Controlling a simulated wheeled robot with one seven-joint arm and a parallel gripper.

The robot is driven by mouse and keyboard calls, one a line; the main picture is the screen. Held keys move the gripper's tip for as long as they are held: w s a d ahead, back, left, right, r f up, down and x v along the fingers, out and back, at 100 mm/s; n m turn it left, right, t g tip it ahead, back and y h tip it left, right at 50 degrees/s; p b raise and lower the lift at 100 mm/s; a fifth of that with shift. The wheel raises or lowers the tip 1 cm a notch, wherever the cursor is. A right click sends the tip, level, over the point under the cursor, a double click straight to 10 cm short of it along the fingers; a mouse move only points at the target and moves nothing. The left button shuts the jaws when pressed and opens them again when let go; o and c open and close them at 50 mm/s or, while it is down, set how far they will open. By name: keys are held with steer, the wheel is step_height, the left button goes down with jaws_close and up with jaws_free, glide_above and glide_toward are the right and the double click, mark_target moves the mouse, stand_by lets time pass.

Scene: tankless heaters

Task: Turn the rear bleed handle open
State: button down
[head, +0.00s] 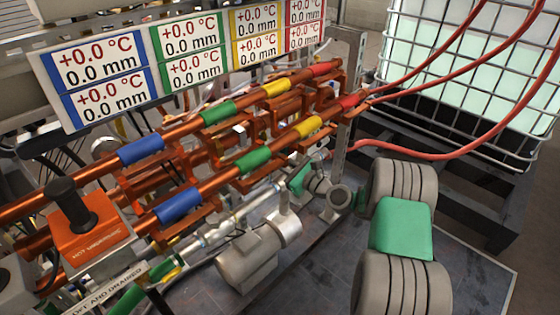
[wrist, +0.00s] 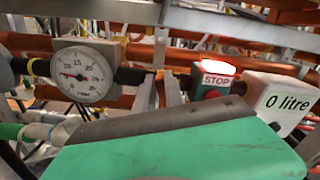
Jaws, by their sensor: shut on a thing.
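My gripper (head: 298,180) is at the end of my grey and green arm, low beside the copper pipes in the head view. In the wrist view its green body (wrist: 180,145) with a dark edge fills the lower middle. The jaws are shut on what I take to be the rear bleed handle. The fingertips and that handle are hidden behind the gripper body, so I cannot see the handle's angle. A round pressure gauge (wrist: 80,75) is at the upper left of the wrist view.
A grey motor (head: 248,260) lies below. Red hoses (head: 450,152) lead to a caged tank (head: 480,70).

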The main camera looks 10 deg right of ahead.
steer(key=shift+s+a+f+n+b, duration=0.2)
steer(key=shift+f+n+b, duration=0.15)
steer(key=shift+n+b, duration=1.4)
steer(key=shift+s+a+f+n+b, duration=0.25)
steer(key=shift+n+b, duration=0.6)
steer(key=shift+n, duration=1.8)
steer(key=shift+w+a+f+n+b, duration=0.1)
steer(key=shift+f+n+b, duration=0.35)
steer(key=shift+n+b, duration=1.3)
steer(key=shift+n+p, duration=0.4)
steer(key=shift+n, duration=0.15)
steer(key=c, duration=1.4)
jaws_free()
steer(key=shift+c, duration=0.2)
steer(key=shift+s, duration=0.15)
steer(key=v, duration=0.7)
steer(key=shift+s+d+p, duration=0.15)
steer(key=shift+s+p, duration=0.1)
steer(key=shift+p, duration=0.2)
